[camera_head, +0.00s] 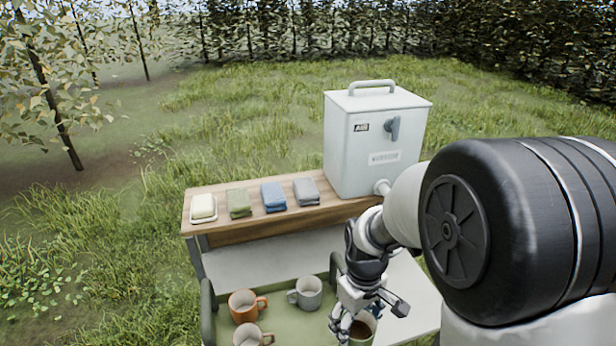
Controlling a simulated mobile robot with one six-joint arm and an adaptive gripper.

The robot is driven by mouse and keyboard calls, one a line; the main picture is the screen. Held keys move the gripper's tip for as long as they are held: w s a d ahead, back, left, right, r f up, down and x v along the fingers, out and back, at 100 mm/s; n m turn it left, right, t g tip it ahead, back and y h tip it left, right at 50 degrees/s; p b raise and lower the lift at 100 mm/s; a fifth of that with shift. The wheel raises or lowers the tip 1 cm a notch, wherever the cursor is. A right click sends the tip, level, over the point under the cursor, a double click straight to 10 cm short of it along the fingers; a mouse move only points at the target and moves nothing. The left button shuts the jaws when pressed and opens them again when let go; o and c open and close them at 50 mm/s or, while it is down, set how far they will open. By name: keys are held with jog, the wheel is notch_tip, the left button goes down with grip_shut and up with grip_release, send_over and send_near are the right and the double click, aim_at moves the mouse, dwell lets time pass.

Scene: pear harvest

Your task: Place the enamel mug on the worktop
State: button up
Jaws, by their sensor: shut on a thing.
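My gripper (343,322) is low in the picture, over the right part of a green tray. It is shut on the rim or side of a pale green mug (362,338) with a brown inside, whose lower part is cut off by the frame. The fingers partly hide the contact. An orange mug (243,306), a grey mug (307,293) and a cream mug (249,336) stand in the tray to the left. I cannot tell which mug is the enamel one. The wooden worktop (262,229) lies behind the tray.
A white soap bar on a dish (203,208) and green, blue and grey folded cloths (305,191) line the worktop's left and middle. A large white dispenser (350,160) stands at its right end. Bare wood shows along the front. The green tray (208,312) has raised ends.

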aim_at(371, 321)
jog(key=d+m, duration=0.1)
jog(key=m, duration=0.1)
jog(key=w+d+f+m, duration=0.1)
jog(key=m, duration=0.1)
jog(key=d+f+m, duration=0.1)
jog(key=d+m, duration=0.1)
jog(key=shift+w+m, duration=0.15)
jog(key=shift+m, duration=0.15)
jog(key=shift+a, duration=0.1)
jog(key=shift+r, duration=0.1)
